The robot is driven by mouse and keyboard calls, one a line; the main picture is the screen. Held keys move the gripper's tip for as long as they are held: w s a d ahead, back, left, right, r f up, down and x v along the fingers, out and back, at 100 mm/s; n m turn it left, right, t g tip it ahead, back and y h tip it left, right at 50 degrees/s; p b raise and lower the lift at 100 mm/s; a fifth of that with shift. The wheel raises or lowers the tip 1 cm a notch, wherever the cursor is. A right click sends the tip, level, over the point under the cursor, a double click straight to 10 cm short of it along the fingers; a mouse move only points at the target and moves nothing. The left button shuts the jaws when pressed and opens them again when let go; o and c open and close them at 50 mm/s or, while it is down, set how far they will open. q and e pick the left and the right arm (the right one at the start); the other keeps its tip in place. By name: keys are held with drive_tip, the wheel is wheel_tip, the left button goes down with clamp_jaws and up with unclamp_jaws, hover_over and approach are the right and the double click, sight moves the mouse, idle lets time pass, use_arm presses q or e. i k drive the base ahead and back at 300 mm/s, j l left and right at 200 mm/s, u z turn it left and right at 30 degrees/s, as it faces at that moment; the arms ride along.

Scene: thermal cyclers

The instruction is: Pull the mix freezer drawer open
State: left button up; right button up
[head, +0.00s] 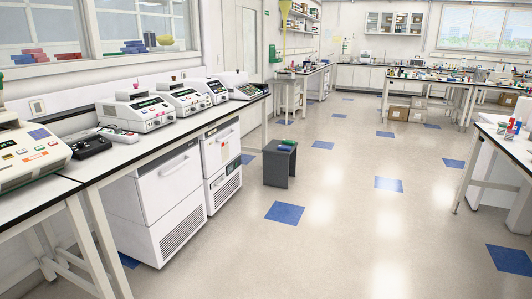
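Two white under-bench units with drawer fronts stand below the left bench in the head view. The nearer, larger unit (150,200) has a bar handle (174,165) across its upper front and a vent grille low down. The farther unit (221,150) has a similar drawer front and a grille below. Both drawer fronts look closed. I cannot read a label that tells which one is the mix freezer. Neither of my grippers is in view.
Thermal cyclers (136,112) and other instruments stand on the left bench (110,152). A dark grey stool (280,165) with small coloured items on top stands beyond the units. The pale floor (345,225) before them is clear. A white bench (505,150) is at right.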

sight(218, 150)
drive_tip(key=i+u, duration=0.1)
drive_tip(key=i, duration=2.7)
